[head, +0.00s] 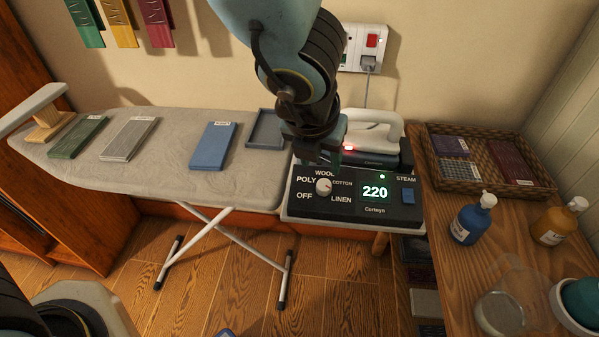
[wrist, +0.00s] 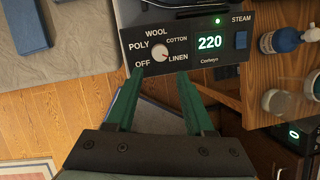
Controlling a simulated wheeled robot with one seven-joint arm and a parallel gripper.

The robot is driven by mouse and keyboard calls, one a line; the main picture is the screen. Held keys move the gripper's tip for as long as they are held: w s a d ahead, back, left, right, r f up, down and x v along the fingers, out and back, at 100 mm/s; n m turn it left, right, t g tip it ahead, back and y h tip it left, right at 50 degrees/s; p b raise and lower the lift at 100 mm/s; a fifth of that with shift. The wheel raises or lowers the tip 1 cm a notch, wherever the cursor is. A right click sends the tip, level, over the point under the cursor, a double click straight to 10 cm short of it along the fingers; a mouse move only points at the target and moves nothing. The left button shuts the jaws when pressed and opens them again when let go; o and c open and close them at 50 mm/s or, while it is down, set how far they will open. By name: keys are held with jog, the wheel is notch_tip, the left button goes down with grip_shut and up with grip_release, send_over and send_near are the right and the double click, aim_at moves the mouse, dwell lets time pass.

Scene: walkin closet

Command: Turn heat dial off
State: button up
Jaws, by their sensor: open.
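The heat dial (head: 323,186) is a small pale knob on the dark front panel (head: 350,208) of the ironing station. OFF, POLY, WOOL, COTTON and LINEN are printed around it. In the wrist view the dial (wrist: 160,51) shows a small mark on its lower right, seemingly towards LINEN. The display (head: 375,193) reads 220 in green, and a green light is lit above it. My gripper (wrist: 160,75) is open and empty, its green fingers either side of the dial's line and apart from it. In the head view my gripper (head: 320,160) hangs just behind and above the dial.
A white iron (head: 375,131) rests on the station behind the panel, with a red light. The ironing board (head: 180,175) with coloured blocks lies left. A wicker tray (head: 432,182), blue bottle (head: 472,222) and amber bottle (head: 553,226) stand on the wooden counter at right.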

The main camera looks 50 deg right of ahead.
aim_at(324, 184)
jog(key=b+x, duration=0.5)
jog(key=x, duration=0.5)
jog(key=shift+d+f+b, duration=0.1)
jog(key=shift+f+b, duration=0.25)
jog(key=shift+c, duration=0.2)
grip_shut()
